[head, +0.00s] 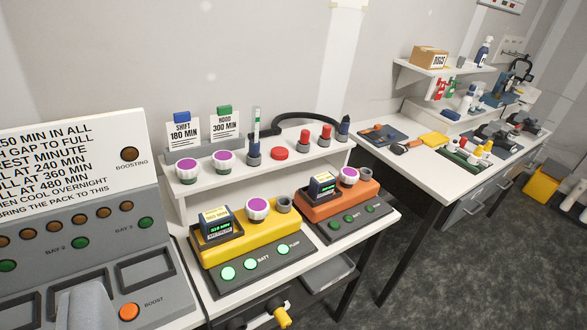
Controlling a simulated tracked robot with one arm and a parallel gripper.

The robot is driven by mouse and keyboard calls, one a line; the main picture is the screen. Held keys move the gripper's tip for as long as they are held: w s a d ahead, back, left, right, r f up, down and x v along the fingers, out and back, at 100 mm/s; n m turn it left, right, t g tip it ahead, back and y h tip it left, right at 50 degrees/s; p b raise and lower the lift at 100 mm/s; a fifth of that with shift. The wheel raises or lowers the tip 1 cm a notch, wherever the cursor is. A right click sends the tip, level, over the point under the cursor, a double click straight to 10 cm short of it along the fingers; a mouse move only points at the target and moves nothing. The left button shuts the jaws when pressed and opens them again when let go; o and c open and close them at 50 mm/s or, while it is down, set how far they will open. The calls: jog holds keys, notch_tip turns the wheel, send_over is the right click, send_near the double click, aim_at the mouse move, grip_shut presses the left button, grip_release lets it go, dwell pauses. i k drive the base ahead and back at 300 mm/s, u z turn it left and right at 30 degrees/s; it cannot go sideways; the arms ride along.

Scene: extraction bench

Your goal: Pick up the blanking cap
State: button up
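I cannot tell for certain which thing is the blanking cap. A low red round cap (279,153) lies on the white raised shelf of the near bench, in the middle of the view. Two taller red-topped pieces (304,139) and (326,134) stand in grey holders to its right. Purple-and-white round caps (187,168) and (223,160) stand at the shelf's left end. Others sit on the yellow unit (258,207) and the orange unit (348,175).
A grey charging panel (82,235) with lamps and bays fills the left. A pen-like tool (256,135) and a dark bottle (344,127) stand upright on the shelf. A cluttered second bench (432,172) stands to the right. Dark floor (450,280) is clear at lower right.

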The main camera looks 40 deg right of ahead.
aim_at(278, 153)
jog(key=u, duration=0.05)
jog(key=k, duration=0.8)
jog(key=z, duration=0.65)
jog(key=i, duration=0.8)
jog(key=z, duration=0.55)
jog(key=i, duration=1.15)
jog(key=u, duration=0.7)
jog(key=i, duration=0.5)
jog(key=u, duration=0.45)
